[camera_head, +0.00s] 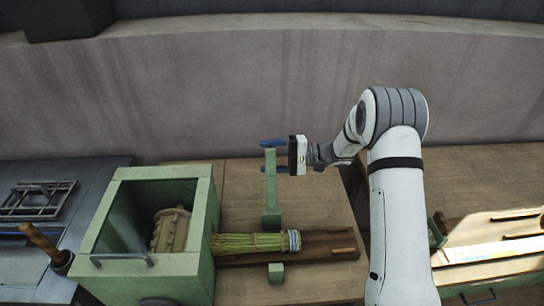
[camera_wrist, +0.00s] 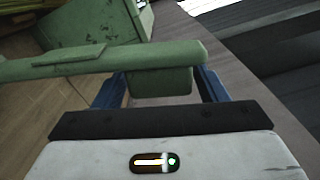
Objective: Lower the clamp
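The clamp (camera_head: 271,190) is a green bar standing up from the bench beside the broom, with a short block at its top end. In the wrist view the clamp bar (camera_wrist: 100,64) crosses the picture, and its end block (camera_wrist: 160,83) sits between my blue fingers. My gripper (camera_head: 272,156) is at the clamp's top end with one finger on either side. The fingers look spread, with at most a thin gap to the block; their tips are partly hidden behind the bar. The broom's straw (camera_head: 250,243) lies below the raised clamp, with a pale binding near its end.
A green open box (camera_head: 205,200) with a brown ribbed part (camera_head: 171,230) inside stands left of the clamp. A small green block (camera_head: 276,273) sits in front of the broom. A wooden handle (camera_head: 40,240) stands at the far left.

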